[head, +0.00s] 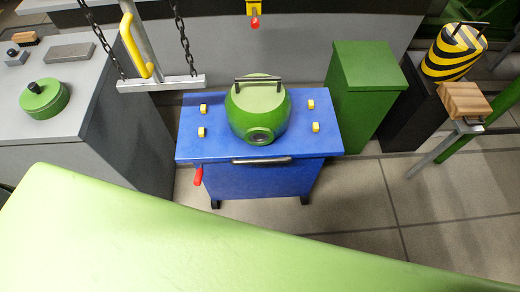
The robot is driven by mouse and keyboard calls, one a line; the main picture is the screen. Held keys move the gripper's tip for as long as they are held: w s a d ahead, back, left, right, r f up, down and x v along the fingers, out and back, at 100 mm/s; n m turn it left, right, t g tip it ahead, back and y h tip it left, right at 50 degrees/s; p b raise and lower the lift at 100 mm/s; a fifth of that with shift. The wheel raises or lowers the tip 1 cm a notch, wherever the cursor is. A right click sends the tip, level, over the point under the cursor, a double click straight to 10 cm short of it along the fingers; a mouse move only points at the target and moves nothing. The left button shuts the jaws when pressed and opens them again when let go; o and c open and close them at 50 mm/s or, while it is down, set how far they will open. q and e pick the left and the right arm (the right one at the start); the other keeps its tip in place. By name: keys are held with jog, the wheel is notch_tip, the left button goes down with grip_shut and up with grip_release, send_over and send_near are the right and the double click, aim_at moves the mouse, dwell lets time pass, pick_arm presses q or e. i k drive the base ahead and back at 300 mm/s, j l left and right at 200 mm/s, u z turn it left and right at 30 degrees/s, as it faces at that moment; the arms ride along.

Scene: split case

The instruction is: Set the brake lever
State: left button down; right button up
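A red lever (198,175) is at the left front corner of a blue cart (265,180). It points down and leans slightly; its mount is too small to make out. The cart has a dark handle (261,160) along its front edge and dark feet or casters below. A round green case (259,115) with a light green top and a dark bar handle sits on the cart between several yellow blocks. Neither of my grippers shows in the head view.
A spreader bar (160,84) with a yellow handle hangs on chains left of the cart. A grey bench (88,100) stands at left, a green cabinet (365,95) at right. A striped yellow-black object (453,52) is farther right. Tiled floor (350,205) is open right of the cart.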

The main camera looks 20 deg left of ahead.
aim_at(198, 177)
jog(key=j+u, duration=0.1)
jog(key=u, duration=1)
jog(key=k+j, duration=0.05)
